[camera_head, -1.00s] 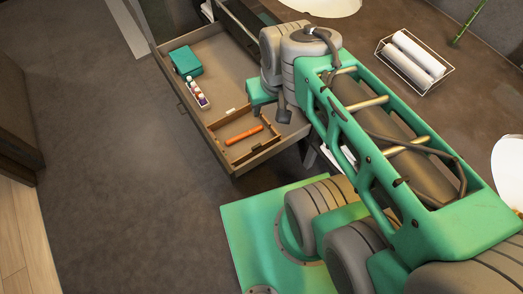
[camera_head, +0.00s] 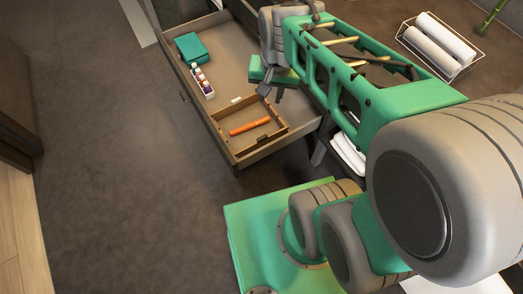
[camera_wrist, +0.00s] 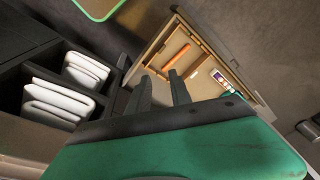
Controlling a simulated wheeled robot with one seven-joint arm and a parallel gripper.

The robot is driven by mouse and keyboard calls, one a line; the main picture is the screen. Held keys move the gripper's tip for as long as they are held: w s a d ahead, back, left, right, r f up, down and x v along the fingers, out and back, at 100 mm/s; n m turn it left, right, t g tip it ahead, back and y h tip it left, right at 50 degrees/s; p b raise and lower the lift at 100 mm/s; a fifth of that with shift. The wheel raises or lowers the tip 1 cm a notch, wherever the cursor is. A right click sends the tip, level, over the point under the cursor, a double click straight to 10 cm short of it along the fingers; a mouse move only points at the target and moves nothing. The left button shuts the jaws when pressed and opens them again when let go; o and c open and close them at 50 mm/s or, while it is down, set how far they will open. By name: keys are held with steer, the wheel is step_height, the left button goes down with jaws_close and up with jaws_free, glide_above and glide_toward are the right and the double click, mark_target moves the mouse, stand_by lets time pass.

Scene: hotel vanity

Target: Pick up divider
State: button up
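The divider (camera_head: 264,142) is a shallow brown, open-topped wooden frame at the near end of the open drawer. An orange stick-like item (camera_head: 250,127) lies inside it. In the wrist view the divider (camera_wrist: 196,43) shows beyond the fingertips, with the orange item (camera_wrist: 179,55) in it. My gripper (camera_head: 272,94) is above the drawer, beside the divider's far right corner in the head view. In the wrist view my gripper (camera_wrist: 162,82) has its two dark fingers apart with nothing between them. It looks apart from the divider.
The drawer (camera_head: 224,62) also holds a teal box (camera_head: 195,48) and a small tray of bottles (camera_head: 202,82). White folded towels (camera_wrist: 62,100) sit in dark compartments beside the drawer. Rolled towels (camera_head: 440,42) lie in a wire rack on the counter. Floor left of the drawer is clear.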

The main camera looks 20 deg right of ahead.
mark_target(263, 143)
steer(key=w+f+m+b, duration=0.3)
steer(key=f+b, duration=0.2)
steer(key=f, duration=0.6)
steer(key=w+f+m+g+b, duration=0.1)
steer(key=w+f+m+b, duration=0.2)
steer(key=f, duration=0.8)
steer(key=w+d+f+m+g+b, duration=0.1)
steer(key=w+f+m+b, duration=0.3)
steer(key=f+b, duration=0.4)
step_height(263, 143, down, 3)
steer(key=shift+r, duration=0.1)
step_height(263, 143, down, 12)
steer(key=b, duration=0.5)
steer(key=shift+r, duration=0.2)
steer(key=shift+c, duration=0.2)
jaws_close()
